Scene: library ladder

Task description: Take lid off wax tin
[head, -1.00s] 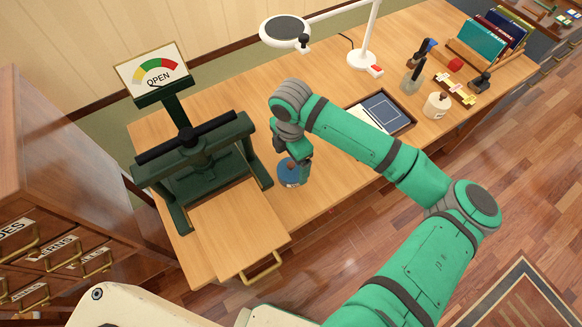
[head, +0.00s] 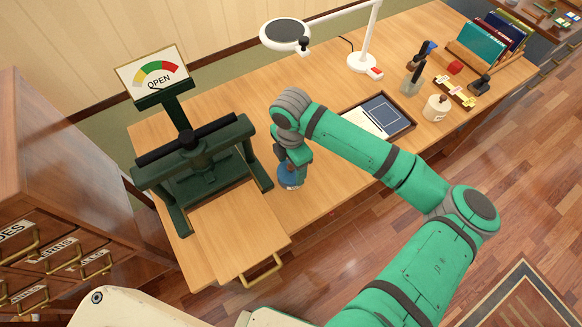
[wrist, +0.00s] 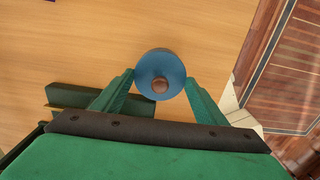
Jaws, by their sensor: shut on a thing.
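The wax tin (head: 287,182) stands on the wooden desk, to the right of the dark green press and under my gripper (head: 291,163), which partly hides it in the head view. In the wrist view its round blue lid (wrist: 160,62) shows from above, with a small brown knob (wrist: 160,85) in the middle. My gripper's two green fingers touch the lid's rim from left and right, shut on it. The lid looks level. The tin's body is hidden under it in the wrist view, and I see no gap between them.
The dark green press (head: 200,165) with an "OPEN" dial stands close on the left. A tray (head: 400,122), a white lamp (head: 362,62) and a cream pot (head: 436,107) are farther right.

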